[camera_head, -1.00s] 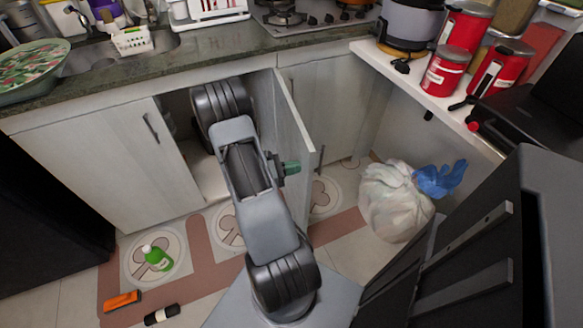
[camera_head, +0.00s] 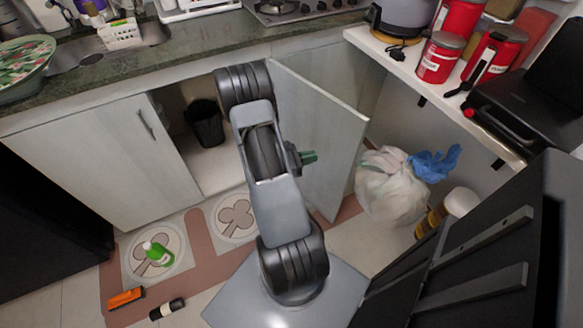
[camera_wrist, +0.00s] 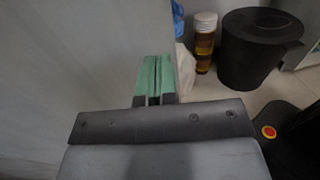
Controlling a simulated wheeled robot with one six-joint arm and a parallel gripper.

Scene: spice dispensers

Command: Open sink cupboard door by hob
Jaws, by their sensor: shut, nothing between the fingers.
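The sink cupboard door by the hob (camera_head: 325,135) is a pale grey panel standing wide open, swung out to the right of the cupboard opening. It also fills the left of the wrist view (camera_wrist: 75,60). My gripper (camera_head: 309,157) has green fingers, closed together with nothing between them. In the wrist view the gripper (camera_wrist: 154,75) lies close to the door's inner face, near its edge. I cannot tell whether it touches the door. The door's handle is hidden. The other cupboard door (camera_head: 110,150), on the left, is closed with a dark handle.
A black bin (camera_head: 205,124) stands inside the open cupboard. A white rubbish bag (camera_head: 392,188) and a brown jar (camera_head: 430,220) with a white lid stand right of the door. A green bottle (camera_head: 157,255), an orange item (camera_head: 126,297) and a dark bottle (camera_head: 167,309) lie on the floor.

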